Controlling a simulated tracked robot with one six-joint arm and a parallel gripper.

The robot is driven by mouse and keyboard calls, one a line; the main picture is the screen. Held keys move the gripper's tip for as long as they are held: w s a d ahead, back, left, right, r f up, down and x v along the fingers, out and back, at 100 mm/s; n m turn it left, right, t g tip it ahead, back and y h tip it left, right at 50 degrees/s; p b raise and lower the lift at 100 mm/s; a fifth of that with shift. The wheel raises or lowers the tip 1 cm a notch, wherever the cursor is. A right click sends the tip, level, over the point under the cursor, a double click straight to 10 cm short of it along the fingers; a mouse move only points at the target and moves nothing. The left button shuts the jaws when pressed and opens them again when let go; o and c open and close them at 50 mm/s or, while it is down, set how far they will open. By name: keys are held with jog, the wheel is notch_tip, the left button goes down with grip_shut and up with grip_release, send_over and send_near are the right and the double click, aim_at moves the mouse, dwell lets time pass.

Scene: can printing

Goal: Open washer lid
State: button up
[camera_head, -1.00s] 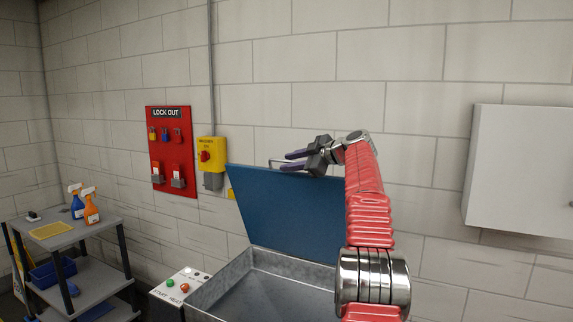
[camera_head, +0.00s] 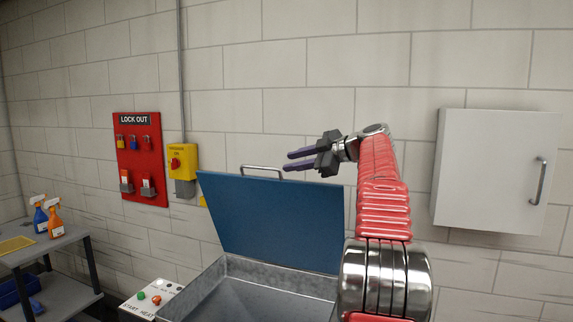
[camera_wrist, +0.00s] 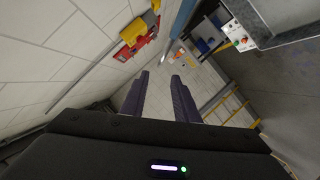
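The blue washer lid (camera_head: 270,222) stands raised, leaning back toward the wall, in the head view. Its metal handle (camera_head: 262,169) is on the top edge. The grey metal washer basin (camera_head: 255,290) lies open below it. My gripper (camera_head: 289,161) is just right of the handle, near the lid's top edge, with its two purple fingers apart and pointing left. No contact with the handle shows. In the wrist view the fingers (camera_wrist: 160,92) are spread with nothing between them.
A control panel (camera_head: 152,299) with green and red buttons sits left of the basin. A red lock-out board (camera_head: 142,178) and yellow switch box (camera_head: 176,161) hang on the wall. A white cabinet (camera_head: 490,170) is at right. A grey cart (camera_head: 60,240) with spray bottles stands at left.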

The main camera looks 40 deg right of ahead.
jog(key=shift+w+a+r, duration=0.15)
jog(key=shift+r, duration=0.1)
jog(key=shift+c, duration=1.4)
jog(key=w+a+r, duration=0.1)
jog(key=w+a+r+t, duration=0.1)
jog(key=a+r, duration=0.1)
jog(key=w+a+r+t, duration=0.1)
jog(key=r, duration=0.1)
jog(key=shift+w+a, duration=0.25)
jog(key=shift+a, duration=0.1)
grip_shut()
jog(key=w+a+r+m+t+h, duration=0.1)
jog(key=a+r+m+t+h, duration=0.1)
jog(key=a+r+m+h, duration=0.35)
jog(key=a+r+m+t+h, duration=0.1)
jog(key=a+r+m+h, duration=0.15)
jog(key=a, duration=0.55)
jog(key=s+a+f+g+y, duration=0.2)
jog(key=s+a+f+g, duration=0.2)
jog(key=s+a+f, duration=0.6)
jog(key=s+a+f+m+g+y, duration=0.1)
jog(key=s+a+f+g, duration=0.4)
jog(key=s+a+f, duration=0.5)
jog(key=s+a+f+m+g+y, duration=0.1)
jog(key=s+a+f+g, duration=0.3)
jog(key=s+a+f, duration=0.7)
notch_tip(320, 180, down, 14)
jog(key=shift+s+r+g+y, duration=0.25)
jog(key=shift+g+y, duration=0.15)
jog(key=shift+y, duration=0.5)
